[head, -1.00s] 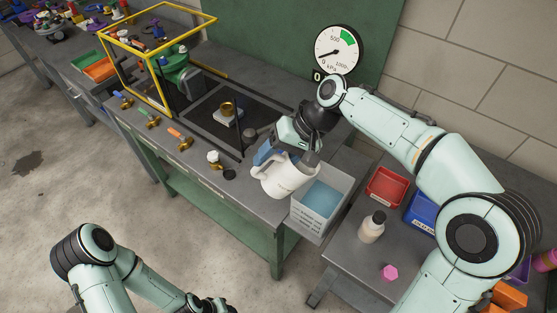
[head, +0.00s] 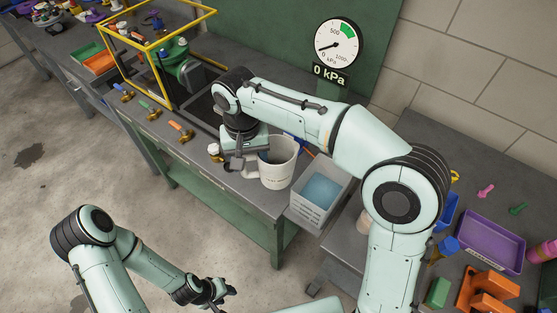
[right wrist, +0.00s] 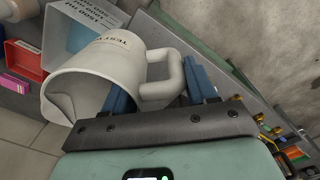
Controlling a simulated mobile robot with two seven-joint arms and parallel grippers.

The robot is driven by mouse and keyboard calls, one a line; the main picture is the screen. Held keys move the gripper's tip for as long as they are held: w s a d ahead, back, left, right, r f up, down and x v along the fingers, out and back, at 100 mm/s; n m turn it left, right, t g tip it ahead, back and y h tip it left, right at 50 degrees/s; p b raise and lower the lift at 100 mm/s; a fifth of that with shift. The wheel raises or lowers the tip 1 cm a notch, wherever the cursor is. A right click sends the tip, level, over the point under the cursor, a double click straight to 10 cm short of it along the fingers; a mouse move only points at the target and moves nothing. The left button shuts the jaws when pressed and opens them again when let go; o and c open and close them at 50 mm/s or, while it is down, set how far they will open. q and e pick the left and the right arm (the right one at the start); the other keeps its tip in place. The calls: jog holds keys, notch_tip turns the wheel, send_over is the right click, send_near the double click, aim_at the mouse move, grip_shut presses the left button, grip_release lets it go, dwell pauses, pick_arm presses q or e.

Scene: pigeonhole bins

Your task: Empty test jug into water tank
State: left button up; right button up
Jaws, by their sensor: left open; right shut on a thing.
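The white test jug (head: 279,172) is upright at the bench's front edge, just left of the water tank. I cannot tell whether its base touches the bench. Its mouth faces up, but its contents cannot be made out. My right gripper (head: 240,164) is shut on its handle, on the jug's left side. In the right wrist view the jug (right wrist: 90,85) has its handle between the blue fingers (right wrist: 163,88). The grey water tank (head: 307,209) holds blue water and also shows in the right wrist view (right wrist: 58,48). My left gripper (head: 218,291) is open and empty, low over the floor.
A pressure gauge (head: 337,42) reading 0 kPa stands behind the bench. Several valves (head: 150,113) line the bench's front edge, near a yellow frame (head: 148,62). On the right table lie a purple tray (head: 491,240) and orange blocks (head: 484,291).

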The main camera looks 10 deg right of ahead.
jog(key=a+r, duration=0.4)
jog(key=a, duration=0.2)
jog(key=shift+w, duration=0.2)
dwell(0.5)
